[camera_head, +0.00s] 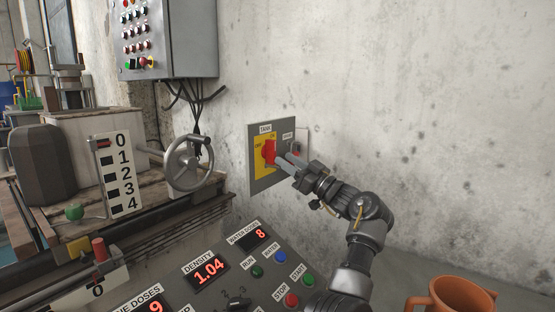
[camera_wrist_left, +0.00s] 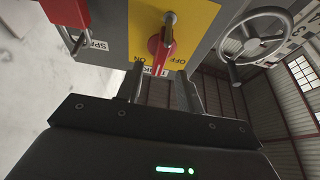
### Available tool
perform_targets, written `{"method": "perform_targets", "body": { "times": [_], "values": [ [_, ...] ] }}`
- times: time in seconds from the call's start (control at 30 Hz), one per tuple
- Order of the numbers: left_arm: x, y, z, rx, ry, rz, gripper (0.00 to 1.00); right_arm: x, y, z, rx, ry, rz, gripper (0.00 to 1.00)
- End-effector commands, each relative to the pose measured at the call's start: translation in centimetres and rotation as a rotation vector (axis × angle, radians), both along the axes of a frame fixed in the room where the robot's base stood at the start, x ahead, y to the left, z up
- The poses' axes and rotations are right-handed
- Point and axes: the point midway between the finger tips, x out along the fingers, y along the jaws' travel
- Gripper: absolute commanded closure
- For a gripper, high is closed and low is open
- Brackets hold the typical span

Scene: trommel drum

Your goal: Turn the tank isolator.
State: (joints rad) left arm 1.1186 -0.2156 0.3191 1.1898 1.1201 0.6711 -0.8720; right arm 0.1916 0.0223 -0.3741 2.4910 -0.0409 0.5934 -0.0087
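The tank isolator is a red rotary handle (camera_head: 269,151) on a yellow plate (camera_head: 261,163), fixed to a grey wall panel. Its handle stands about upright in the head view. In the left wrist view the red handle (camera_wrist_left: 160,52) shows upside down, with ON and OFF marks beside it. My left gripper (camera_head: 283,162) is at the panel, just right of the handle in the head view. In the wrist view its two fingers (camera_wrist_left: 162,88) are apart, with the handle between and just beyond their tips. I cannot tell whether they touch it. My right gripper is not in view.
A second switch (camera_head: 295,149) sits beside the isolator on the same panel. A handwheel (camera_head: 189,163) is to the left. A control desk (camera_head: 228,278) with displays and buttons lies below. A grey button cabinet (camera_head: 165,38) hangs above left. An orange mug (camera_head: 455,296) stands at lower right.

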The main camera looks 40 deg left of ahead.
Motion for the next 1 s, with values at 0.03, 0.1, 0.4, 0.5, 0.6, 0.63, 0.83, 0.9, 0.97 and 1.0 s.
{"method": "perform_targets", "body": {
  "times": [0.03,0.1,0.4,0.5,0.6,0.63,0.83,0.9,0.97,1.0],
  "values": [
    [-0.2,0.9,0.1,0.001,-0.002,0.002,0.63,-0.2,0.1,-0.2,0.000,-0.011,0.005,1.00],
    [-0.3,1.9,0.6,0.002,-0.001,0.001,0.63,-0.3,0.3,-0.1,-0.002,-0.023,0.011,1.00],
    [-0.4,3.9,1.6,0.000,0.001,-0.001,0.63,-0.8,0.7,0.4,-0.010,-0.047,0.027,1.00],
    [-0.4,3.9,1.7,0.000,0.001,-0.001,0.63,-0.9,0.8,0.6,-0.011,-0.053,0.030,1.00],
    [-0.4,3.9,1.7,0.000,0.001,-0.001,0.63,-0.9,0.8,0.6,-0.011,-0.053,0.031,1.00],
    [-0.4,3.9,1.7,0.000,0.001,-0.001,0.63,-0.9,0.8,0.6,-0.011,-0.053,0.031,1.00],
    [-0.4,3.9,1.6,0.000,0.001,-0.001,0.86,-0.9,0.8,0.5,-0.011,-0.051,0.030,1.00],
    [-0.4,3.9,1.6,0.000,0.001,-0.001,0.95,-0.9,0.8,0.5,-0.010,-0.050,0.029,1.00],
    [-0.4,3.9,1.6,0.000,0.001,-0.001,1.00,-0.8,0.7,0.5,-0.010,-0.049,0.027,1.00],
    [-0.4,3.9,1.6,0.000,0.001,-0.001,1.00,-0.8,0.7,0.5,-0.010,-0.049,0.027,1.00]
  ]
}}
